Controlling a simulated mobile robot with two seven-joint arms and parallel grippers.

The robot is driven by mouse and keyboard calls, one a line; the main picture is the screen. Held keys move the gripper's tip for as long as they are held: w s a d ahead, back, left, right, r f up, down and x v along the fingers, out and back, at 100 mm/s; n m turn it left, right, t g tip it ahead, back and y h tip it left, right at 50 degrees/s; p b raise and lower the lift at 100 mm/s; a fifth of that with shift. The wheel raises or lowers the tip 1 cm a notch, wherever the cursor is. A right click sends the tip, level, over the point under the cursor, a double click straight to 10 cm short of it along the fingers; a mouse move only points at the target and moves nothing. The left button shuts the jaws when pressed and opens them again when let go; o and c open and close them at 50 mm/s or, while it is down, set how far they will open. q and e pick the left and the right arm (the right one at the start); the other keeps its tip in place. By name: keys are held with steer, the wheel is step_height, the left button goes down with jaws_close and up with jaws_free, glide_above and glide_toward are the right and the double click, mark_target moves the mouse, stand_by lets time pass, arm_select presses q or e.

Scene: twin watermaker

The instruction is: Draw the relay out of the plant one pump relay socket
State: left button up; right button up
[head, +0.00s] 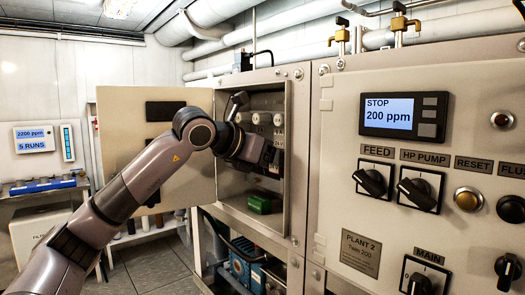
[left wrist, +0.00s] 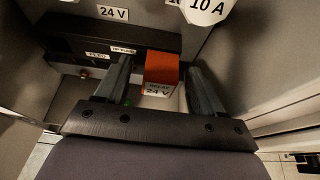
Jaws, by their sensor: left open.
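In the left wrist view an orange relay (left wrist: 161,68) with a white label reading 24 V sits at the back of the open cabinet. My left gripper (left wrist: 158,78) is open, with one finger on each side of the relay. Small gaps seem to show beside it; contact cannot be told. A dark socket strip (left wrist: 70,44) with FEED and HP PUMP labels lies to the relay's left. The socket under the relay is mostly hidden. In the head view my left gripper (head: 268,154) is inside the cabinet and hides the relay. My right gripper is out of view.
The cabinet door (head: 125,125) stands open on the left, behind my left arm. A green block (head: 260,204) lies on the cabinet floor. Round grey parts (head: 262,118) line the upper cabinet. The PLANT 2 panel (head: 450,100) with knobs stands close on the right.

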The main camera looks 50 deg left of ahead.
mark_target(274, 168)
arm_select(q)
steer(key=shift+w+f, duration=0.15)
steer(key=shift+w, duration=0.2)
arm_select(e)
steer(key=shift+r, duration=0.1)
arm_select(q)
steer(key=c, duration=1.2)
steer(key=shift+s+a+b, duration=0.2)
steer(key=shift+s+b, duration=1.4)
steer(key=shift+s, duration=1.35)
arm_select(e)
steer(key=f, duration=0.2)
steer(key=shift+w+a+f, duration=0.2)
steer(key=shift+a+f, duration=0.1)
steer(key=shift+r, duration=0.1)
